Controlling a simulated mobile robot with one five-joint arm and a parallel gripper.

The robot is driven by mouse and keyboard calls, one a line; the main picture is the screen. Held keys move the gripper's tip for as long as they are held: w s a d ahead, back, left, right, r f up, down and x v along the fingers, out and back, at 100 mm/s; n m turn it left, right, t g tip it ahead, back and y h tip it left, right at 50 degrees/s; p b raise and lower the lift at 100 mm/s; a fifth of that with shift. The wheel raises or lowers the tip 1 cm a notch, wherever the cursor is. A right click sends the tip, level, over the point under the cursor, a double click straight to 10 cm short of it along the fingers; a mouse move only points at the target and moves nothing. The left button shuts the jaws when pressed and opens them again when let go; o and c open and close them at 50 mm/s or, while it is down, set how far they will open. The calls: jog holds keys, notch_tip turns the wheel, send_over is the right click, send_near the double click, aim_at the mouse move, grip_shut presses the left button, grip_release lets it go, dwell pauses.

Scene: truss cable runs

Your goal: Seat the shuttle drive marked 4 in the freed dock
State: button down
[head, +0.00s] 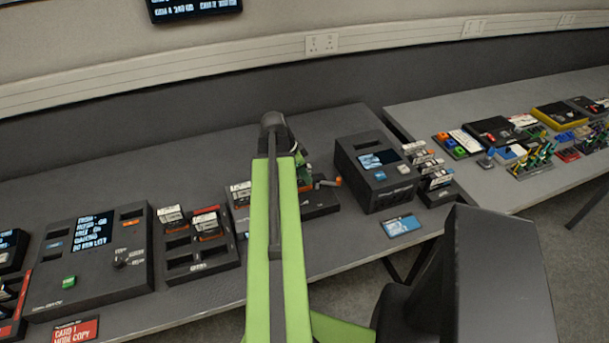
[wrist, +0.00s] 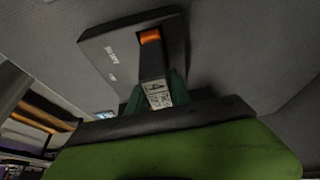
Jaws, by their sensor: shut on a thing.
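My gripper (wrist: 157,90) is shut on a dark shuttle drive (wrist: 153,66), its white label with a 4 showing between the green fingers. The drive's far end, near an orange part (wrist: 150,35), lies over a small dark dock unit (wrist: 107,48) in the wrist view. I cannot tell whether the drive touches or enters it. In the head view my green arm hides most of the drive and gripper. A dark dock unit (head: 322,203) with an orange piece at its right shows beside the arm there.
A rack (head: 187,262) with labelled drives stands left of the arm, beside a screened console (head: 95,285). A dark box (head: 372,190) and another drive rack (head: 437,196) stand to the right. A blue card (head: 401,226) lies in front.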

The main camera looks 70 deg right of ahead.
jog(key=shift+f+b, duration=0.45)
jog(key=shift+f, duration=0.1)
jog(key=c, duration=1.1)
grip_release()
jog(key=shift+o, duration=0.2)
jog(key=o, duration=0.3)
jog(key=shift+r, duration=0.1)
notch_tip(320, 180, up, 8)
jog(key=p, duration=0.7)
jog(key=shift+f+p, duration=0.2)
jog(key=shift+p, duration=0.2)
jog(key=shift+f, duration=0.1)
